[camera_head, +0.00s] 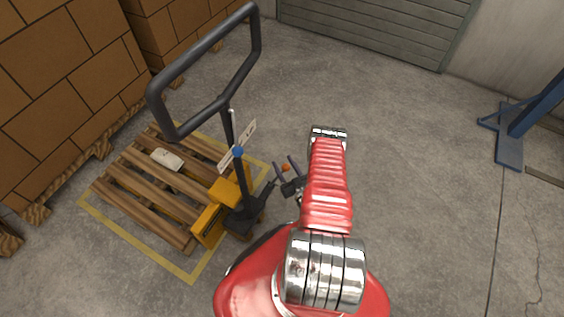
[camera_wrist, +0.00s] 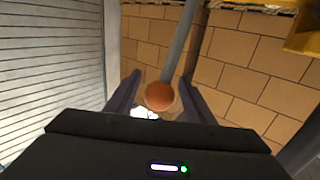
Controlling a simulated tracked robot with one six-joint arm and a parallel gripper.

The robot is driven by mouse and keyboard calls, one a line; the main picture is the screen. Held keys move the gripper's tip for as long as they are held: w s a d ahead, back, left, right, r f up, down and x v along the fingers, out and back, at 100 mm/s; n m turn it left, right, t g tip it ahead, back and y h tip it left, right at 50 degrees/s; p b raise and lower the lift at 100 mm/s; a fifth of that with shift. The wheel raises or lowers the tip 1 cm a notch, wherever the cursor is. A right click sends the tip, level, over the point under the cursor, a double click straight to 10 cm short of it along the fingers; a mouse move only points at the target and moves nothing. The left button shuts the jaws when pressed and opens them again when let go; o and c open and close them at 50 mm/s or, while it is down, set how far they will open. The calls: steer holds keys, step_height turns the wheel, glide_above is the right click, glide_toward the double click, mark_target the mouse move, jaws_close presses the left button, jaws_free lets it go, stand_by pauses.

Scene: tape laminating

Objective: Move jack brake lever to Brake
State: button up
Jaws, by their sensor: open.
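The pallet jack has a dark loop handle (camera_head: 255,45) and a yellow body (camera_head: 208,222). A grey lever with an orange ball knob (camera_head: 286,168) stands low at its right side; it appears to be the brake lever. In the wrist view the knob (camera_wrist: 160,96) sits between my two fingers, on its grey rod (camera_wrist: 180,42). My gripper (camera_head: 284,161) is open around the knob, with a gap visible at each side. The label's text is unreadable.
A wooden pallet (camera_head: 135,190) lies over the jack's forks inside a yellow floor outline (camera_head: 150,258). Stacked cartons (camera_head: 60,100) stand at the left. A blue post with a foot (camera_head: 509,150) stands at the right. The concrete floor (camera_head: 420,190) between is clear.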

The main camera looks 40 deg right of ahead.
steer(key=shift+x, duration=0.9)
steer(key=shift+c, duration=0.2)
jaws_close()
